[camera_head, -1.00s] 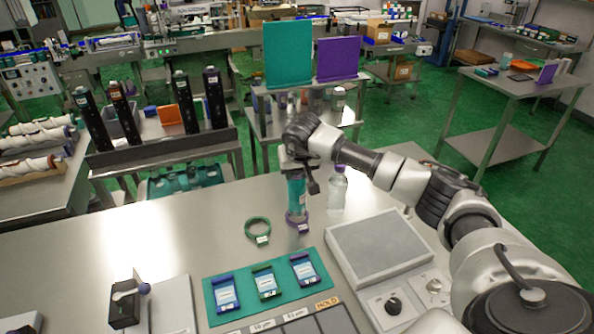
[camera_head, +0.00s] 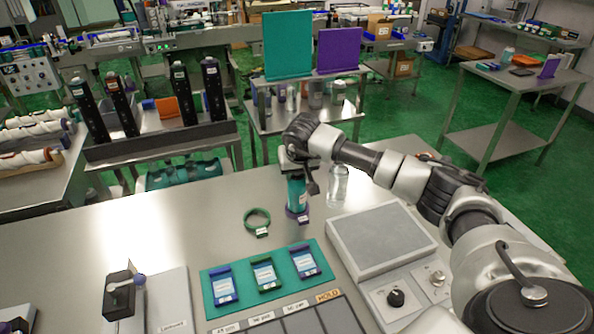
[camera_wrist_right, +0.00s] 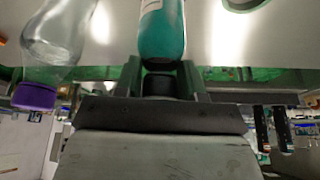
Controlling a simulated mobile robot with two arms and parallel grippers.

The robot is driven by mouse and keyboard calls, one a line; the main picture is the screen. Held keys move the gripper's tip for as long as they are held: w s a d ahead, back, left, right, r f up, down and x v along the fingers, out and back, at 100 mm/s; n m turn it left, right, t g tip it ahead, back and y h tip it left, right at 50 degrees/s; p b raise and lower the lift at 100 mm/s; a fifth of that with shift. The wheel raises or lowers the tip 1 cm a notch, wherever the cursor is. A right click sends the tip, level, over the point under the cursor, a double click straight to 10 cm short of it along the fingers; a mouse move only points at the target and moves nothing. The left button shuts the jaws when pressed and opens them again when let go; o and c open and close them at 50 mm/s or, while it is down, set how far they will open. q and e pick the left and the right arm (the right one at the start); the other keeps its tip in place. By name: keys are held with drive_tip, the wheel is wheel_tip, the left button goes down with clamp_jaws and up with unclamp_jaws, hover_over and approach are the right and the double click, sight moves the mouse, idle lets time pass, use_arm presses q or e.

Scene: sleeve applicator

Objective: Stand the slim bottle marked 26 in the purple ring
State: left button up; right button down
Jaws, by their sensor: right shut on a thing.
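My right gripper (camera_head: 296,168) is shut on the upper end of a slim teal bottle (camera_head: 296,192), which it holds upright. In the right wrist view the teal bottle (camera_wrist_right: 162,32) has its black cap between the fingers (camera_wrist_right: 160,82). The purple ring (camera_head: 298,214) is on the table at the bottle's lower end, with a small tag at its front. The bottle's base is at the ring; I cannot tell whether it rests on the table inside it. The number on the bottle is not readable. My left gripper is not in view.
A clear bottle (camera_head: 338,188) stands close right of the held one; its purple cap (camera_wrist_right: 35,97) shows in the right wrist view. A green ring (camera_head: 257,220) lies to the left. A teal board (camera_head: 240,293) with several labelled cards and a grey-topped box (camera_head: 381,240) are in front.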

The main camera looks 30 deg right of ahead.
drive_tip(key=shift+c, duration=0.5)
unclamp_jaws()
drive_tip(key=shift+r, duration=0.15)
drive_tip(key=shift+r+p, duration=2.75)
drive_tip(key=shift+r, duration=1.7)
